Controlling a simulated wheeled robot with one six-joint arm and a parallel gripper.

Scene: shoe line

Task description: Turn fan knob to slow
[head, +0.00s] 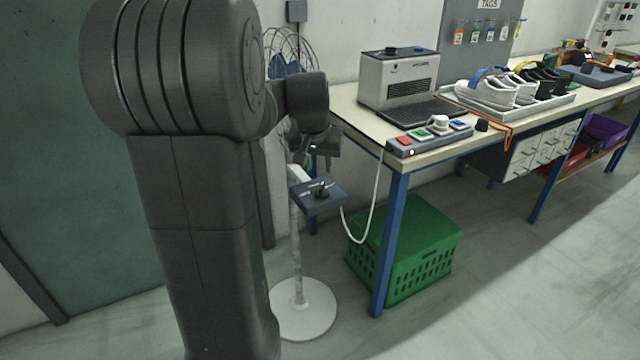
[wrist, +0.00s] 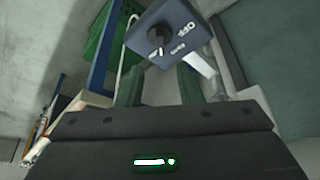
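The fan knob (head: 320,190) is a small black knob on a dark blue-grey control box (head: 309,201). The box sits on a pale post with a round white base. In the wrist view the knob (wrist: 160,36) is near the top centre, with an OFF mark and smaller white marks beside it. Which mark it points to is hard to tell. My gripper (head: 318,150) is above and behind the box in the head view. In the wrist view its two fingers (wrist: 159,84) are apart with nothing between them, short of the knob. The fan's wire cage (head: 290,42) is partly hidden by my arm.
A workbench (head: 352,113) with blue legs stands right of the box, holding a grey heater-like unit (head: 398,80), a button panel (head: 428,138) and shoes on a tray. A white cable hangs from the box. A green crate (head: 425,240) sits under the bench.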

